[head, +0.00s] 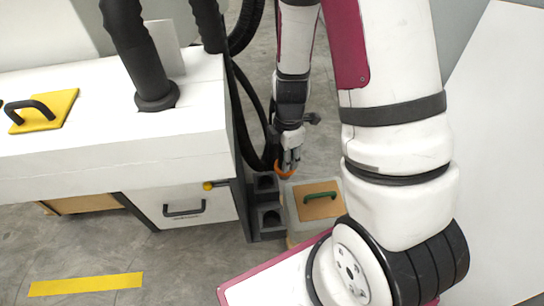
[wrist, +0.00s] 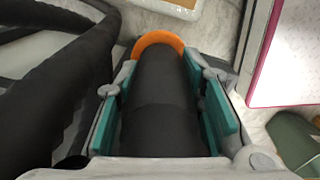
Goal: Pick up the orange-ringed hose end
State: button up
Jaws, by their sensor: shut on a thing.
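The hose end is a thick black tube with an orange ring at its tip. In the wrist view the black hose (wrist: 160,100) lies between the teal pads of my gripper (wrist: 165,105), which is shut on it. The orange ring (wrist: 158,40) sticks out just beyond the fingertips. In the head view my gripper (head: 290,158) hangs beside the white machine, and the orange ring (head: 284,172) shows at its tip. Much of the held hose is hidden by my gripper in the head view.
A white machine (head: 110,140) with a yellow hatch (head: 44,110) stands at left. Dark blocks with openings (head: 267,218) and a box with a green-handled lid (head: 316,203) are below my gripper. Another black hose (wrist: 60,100) runs at left in the wrist view.

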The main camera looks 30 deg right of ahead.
jog(key=s+d+p, duration=0.1)
jog(key=s+d, duration=0.2)
jog(key=d, duration=0.8)
jog(key=shift+s+d, duration=0.35)
jog(key=shift+s, duration=0.05)
jog(key=o, duration=0.5)
jog(key=shift+w, duration=0.1)
jog(key=c, duration=0.4)
